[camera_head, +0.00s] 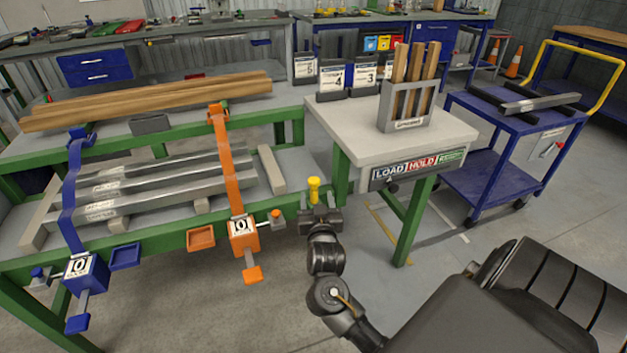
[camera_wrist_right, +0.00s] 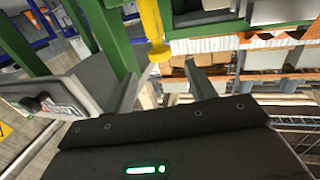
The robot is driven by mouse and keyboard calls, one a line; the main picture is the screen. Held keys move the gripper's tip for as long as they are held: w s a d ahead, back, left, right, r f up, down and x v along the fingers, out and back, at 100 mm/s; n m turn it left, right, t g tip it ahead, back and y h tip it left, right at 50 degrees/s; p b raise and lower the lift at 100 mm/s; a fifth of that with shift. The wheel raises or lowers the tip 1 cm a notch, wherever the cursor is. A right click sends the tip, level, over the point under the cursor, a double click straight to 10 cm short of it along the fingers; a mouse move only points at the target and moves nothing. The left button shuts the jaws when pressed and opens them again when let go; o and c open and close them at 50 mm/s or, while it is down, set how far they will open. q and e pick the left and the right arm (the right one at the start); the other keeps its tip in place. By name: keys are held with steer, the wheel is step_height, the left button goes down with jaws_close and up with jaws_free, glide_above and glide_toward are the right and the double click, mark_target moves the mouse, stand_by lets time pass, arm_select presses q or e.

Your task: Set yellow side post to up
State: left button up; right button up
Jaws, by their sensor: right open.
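The yellow side post (camera_head: 313,188) shows at the right end of the green bench, with a wider knob on top. In the right wrist view the yellow post (camera_wrist_right: 152,25) comes in from the top edge, its flared end near the gap between my fingers. My right gripper (camera_head: 316,212) is just below and in front of the post in the head view. Its fingers are apart and empty in the right wrist view (camera_wrist_right: 165,85). I cannot tell whether a finger touches the post. The lower part of the post is hidden behind the gripper. My left gripper is not in view.
An orange clamp (camera_head: 242,235) and a blue clamp (camera_head: 82,268) stand left of the gripper, strapped over metal bars (camera_head: 160,190). The pale-topped table (camera_head: 345,115) with a LOAD/HOLD sign (camera_head: 418,168) is close on the right. A blue cart (camera_head: 500,125) stands farther right.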

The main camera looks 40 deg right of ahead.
mark_target(313, 177)
steer(key=b+x, duration=0.1)
steer(key=x, duration=0.7)
steer(key=shift+w+d+f, duration=0.1)
steer(key=shift+w+d, duration=0.45)
steer(key=shift+w, duration=0.2)
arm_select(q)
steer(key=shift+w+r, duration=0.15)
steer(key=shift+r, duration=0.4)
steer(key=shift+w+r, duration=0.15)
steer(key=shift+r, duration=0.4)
arm_select(e)
steer(key=c, duration=0.8)
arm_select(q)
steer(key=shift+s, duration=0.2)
arm_select(e)
jaws_close()
